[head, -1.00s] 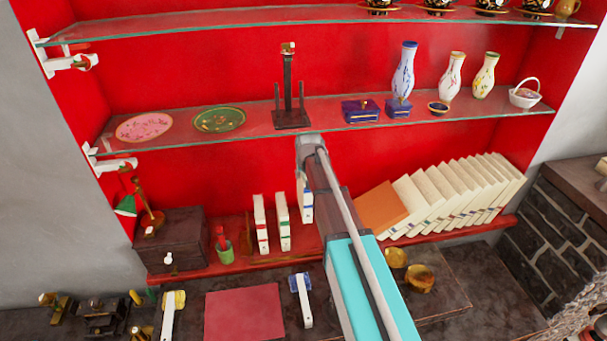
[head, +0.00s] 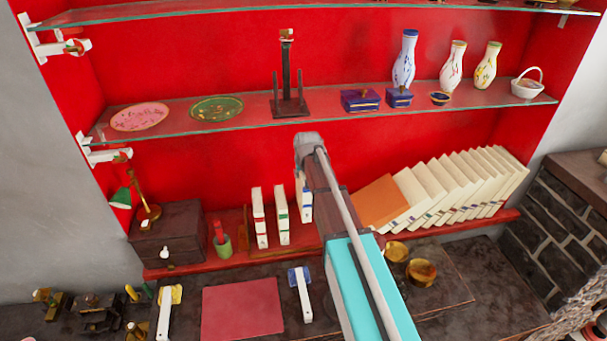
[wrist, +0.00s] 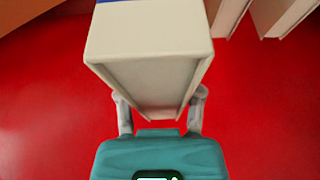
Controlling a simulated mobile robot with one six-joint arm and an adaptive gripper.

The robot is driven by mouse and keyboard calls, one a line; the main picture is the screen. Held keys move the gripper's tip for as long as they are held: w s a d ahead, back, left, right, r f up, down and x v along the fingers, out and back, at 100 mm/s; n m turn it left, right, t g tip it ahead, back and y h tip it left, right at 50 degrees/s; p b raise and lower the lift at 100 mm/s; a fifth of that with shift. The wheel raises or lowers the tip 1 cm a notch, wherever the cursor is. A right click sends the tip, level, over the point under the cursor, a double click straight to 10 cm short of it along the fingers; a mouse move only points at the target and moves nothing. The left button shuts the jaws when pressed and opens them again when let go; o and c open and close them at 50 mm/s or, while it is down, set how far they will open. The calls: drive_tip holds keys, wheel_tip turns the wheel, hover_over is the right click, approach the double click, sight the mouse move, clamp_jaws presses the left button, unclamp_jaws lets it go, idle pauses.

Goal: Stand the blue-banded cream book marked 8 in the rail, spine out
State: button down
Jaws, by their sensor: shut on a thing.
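In the wrist view my gripper (wrist: 160,105) is shut on a cream book (wrist: 150,45), with a blue strip at the top edge of the picture. In the head view a cream book with a blue band (head: 305,203) shows just left of my arm, partly hidden by it. It is upright, to the right of a red-banded book (head: 260,220) and a green-banded book (head: 282,215); whether it touches the shelf I cannot tell. My fingers are hidden behind my arm in the head view.
A leaning row of cream books (head: 460,185) and an orange book (head: 378,203) stand right of my arm on the red shelf (head: 200,264). A green cup (head: 222,247) and dark box (head: 170,236) are left. The glass shelf (head: 240,122) above carries plates, a stand and vases.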

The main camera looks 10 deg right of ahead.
drive_tip(key=shift+f+b, duration=5.1)
drive_tip(key=shift+f, duration=0.3)
drive_tip(key=shift+f+b, duration=0.35)
drive_tip(key=shift+b, duration=0.05)
drive_tip(key=shift+c, duration=0.8)
unclamp_jaws()
drive_tip(key=s+f+g, duration=0.1)
drive_tip(key=s+g, duration=0.3)
drive_tip(key=s, duration=2.6)
drive_tip(key=shift+s+d+f, duration=0.15)
drive_tip(key=shift+s+f, duration=0.05)
